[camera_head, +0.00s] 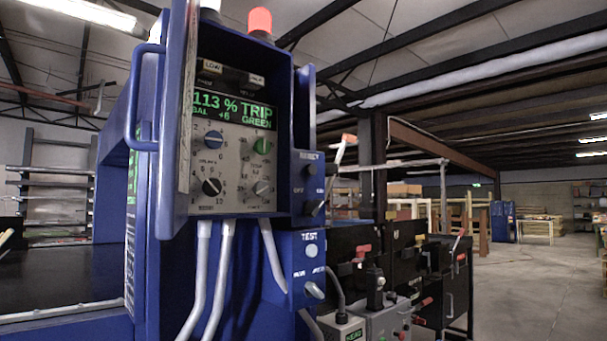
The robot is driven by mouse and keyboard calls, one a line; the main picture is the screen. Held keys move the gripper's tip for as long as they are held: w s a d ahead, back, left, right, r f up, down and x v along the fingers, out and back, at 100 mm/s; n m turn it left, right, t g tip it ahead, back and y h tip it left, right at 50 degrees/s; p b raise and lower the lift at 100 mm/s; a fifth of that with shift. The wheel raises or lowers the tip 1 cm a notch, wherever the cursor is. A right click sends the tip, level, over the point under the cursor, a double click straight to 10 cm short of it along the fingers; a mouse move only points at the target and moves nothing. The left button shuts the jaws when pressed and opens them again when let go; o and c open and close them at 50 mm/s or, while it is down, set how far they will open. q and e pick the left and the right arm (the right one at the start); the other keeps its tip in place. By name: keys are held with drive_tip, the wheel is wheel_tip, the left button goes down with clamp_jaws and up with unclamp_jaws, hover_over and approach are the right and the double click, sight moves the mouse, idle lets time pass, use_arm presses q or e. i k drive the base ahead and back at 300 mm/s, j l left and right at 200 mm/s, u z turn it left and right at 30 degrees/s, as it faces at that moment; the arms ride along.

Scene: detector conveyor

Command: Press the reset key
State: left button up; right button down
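A blue side panel (298,190) on the detector carries a label that seems to read RESET. Just below the label is a small dark round key (310,170); whether it is pressed in cannot be told. The detector's control face (230,165) has a green display (235,110) showing "113 % TRIP" and "GREEN". Below the display are several knobs. Neither of my grippers can be made out in the head view.
Below the reset key are a dark selector knob (313,207) and a lower box marked TEST with a pale round button (312,251) and a lever switch (314,290). A blue handle (132,105) juts out left. Dark cabinets (350,245) stand behind right; open floor (530,285) lies farther right.

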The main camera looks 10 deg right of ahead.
sight(311, 169)
drive_tip(key=i+l+u, duration=0.2)
drive_tip(key=i+l, duration=0.2)
drive_tip(key=i+l+u, duration=0.2)
drive_tip(key=i+l, duration=0.15)
drive_tip(key=l, duration=0.2)
